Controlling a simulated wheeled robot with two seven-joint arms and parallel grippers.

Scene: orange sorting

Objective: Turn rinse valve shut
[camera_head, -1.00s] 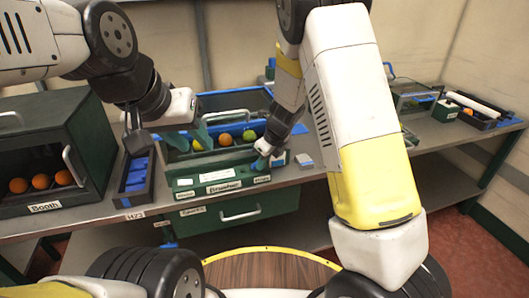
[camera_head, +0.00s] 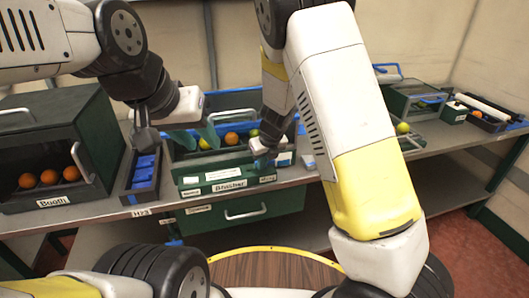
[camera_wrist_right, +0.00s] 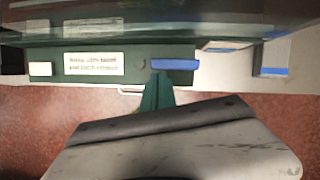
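The green washer box labelled "Brusher" (camera_head: 205,189) stands on the bench, with fruit in its open top. In the right wrist view, a blue lever (camera_wrist_right: 175,64) lies level on its green front panel (camera_wrist_right: 110,65), right of a white label; I take it as the rinse valve. My right gripper (camera_head: 263,160) is at the box's right front corner. Its green fingers (camera_wrist_right: 157,90) look closed together, with tips at the lever's left end; I cannot tell whether they grip it. My left gripper (camera_head: 197,140) hangs over the box's left part, green fingers apart and empty.
A dark booth (camera_head: 60,120) with oranges stands at left, beside a narrow blue-lined tray (camera_head: 133,198). Right of my right arm are another green box (camera_head: 420,88) and a dark tray (camera_head: 490,122). A handled drawer (camera_head: 215,219) sits under the bench.

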